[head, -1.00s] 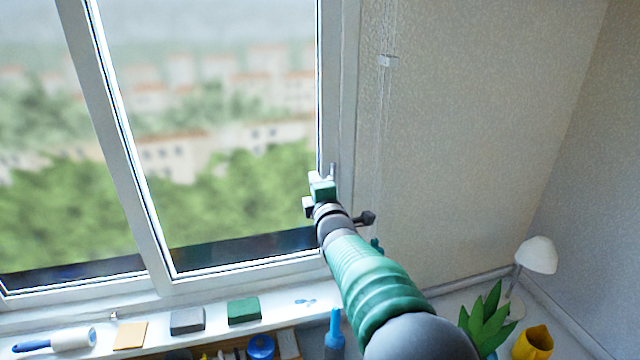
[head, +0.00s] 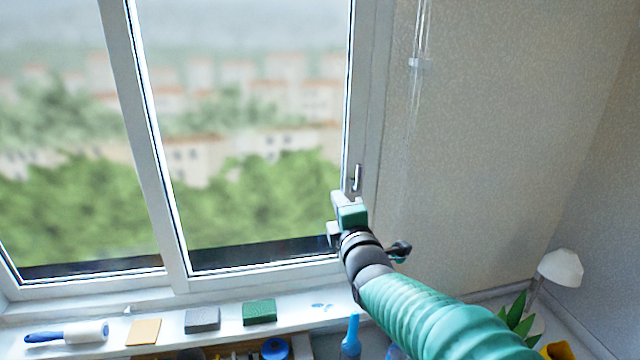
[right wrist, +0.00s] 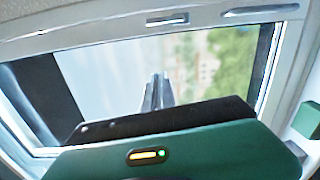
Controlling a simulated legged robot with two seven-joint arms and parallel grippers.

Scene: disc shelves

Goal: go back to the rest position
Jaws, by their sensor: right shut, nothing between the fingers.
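My right gripper (head: 335,214) is in front of the lower right part of the window frame (head: 368,120), just below the small metal window handle (head: 356,178). A visible gap separates it from the handle. In the right wrist view its two dark fingers (right wrist: 157,92) lie together, with nothing between them, in front of the window glass. My right arm reaches up from the lower right. My left gripper is in neither view.
The sill below carries a blue-handled roller (head: 68,333), a yellow pad (head: 143,331), a grey block (head: 202,320) and a green block (head: 259,312). A blue bottle (head: 351,338), a plant (head: 516,318) and a white lamp (head: 561,267) stand to the right.

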